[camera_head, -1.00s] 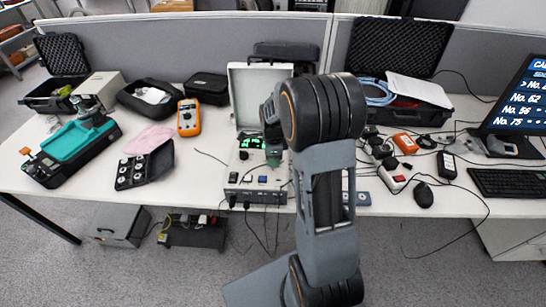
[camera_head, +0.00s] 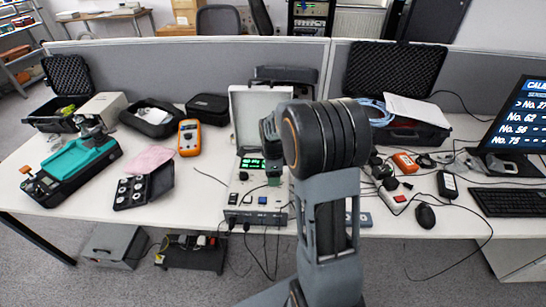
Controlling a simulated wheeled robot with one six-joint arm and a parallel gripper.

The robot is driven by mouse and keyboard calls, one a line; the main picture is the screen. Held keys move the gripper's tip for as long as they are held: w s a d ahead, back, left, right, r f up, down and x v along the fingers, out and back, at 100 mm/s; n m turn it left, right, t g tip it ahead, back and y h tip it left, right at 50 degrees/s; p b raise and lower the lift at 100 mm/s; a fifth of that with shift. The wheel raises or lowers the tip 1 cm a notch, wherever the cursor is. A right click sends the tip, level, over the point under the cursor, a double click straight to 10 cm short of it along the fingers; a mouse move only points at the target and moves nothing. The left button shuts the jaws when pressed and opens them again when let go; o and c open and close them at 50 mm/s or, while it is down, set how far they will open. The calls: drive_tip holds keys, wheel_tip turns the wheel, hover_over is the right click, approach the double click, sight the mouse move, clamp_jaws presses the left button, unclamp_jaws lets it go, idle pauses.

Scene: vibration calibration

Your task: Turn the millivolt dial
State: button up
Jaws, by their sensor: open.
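The calibration unit (camera_head: 257,217) is a light box with an open lid (camera_head: 262,119), standing at the middle of the desk. A lit green display (camera_head: 252,163) shows on its top panel, with small knobs and a blue button (camera_head: 262,200) nearer the front. I cannot tell which knob is the millivolt dial; part of the panel is behind my arm.
An orange multimeter (camera_head: 189,138) and a black case with round weights (camera_head: 143,188) lie left. A teal device (camera_head: 75,163) stands farther left. Cables, a power strip (camera_head: 396,199), a mouse (camera_head: 425,216) and a keyboard (camera_head: 511,202) lie right. A grey partition (camera_head: 200,66) closes the back.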

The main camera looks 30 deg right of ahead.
wheel_tip(320, 180, up, 12)
drive_tip(key=shift+f, duration=0.2)
idle(0.6)
drive_tip(key=s+a+r+n+t+p, duration=0.1)
drive_tip(key=s+a+n+p, duration=0.1)
drive_tip(key=s+a+n, duration=0.3)
drive_tip(key=s+a+r+n+t+p, duration=0.1)
drive_tip(key=s+a+n, duration=0.3)
drive_tip(key=s+n, duration=0.7)
drive_tip(key=r+n+t, duration=0.1)
drive_tip(key=n, duration=0.5)
drive_tip(key=shift+a+r+n+t+p, duration=0.3)
drive_tip(key=shift+a+p, duration=0.05)
drive_tip(key=shift+s, duration=0.1)
drive_tip(key=shift+c, duration=0.4)
idle(0.8)
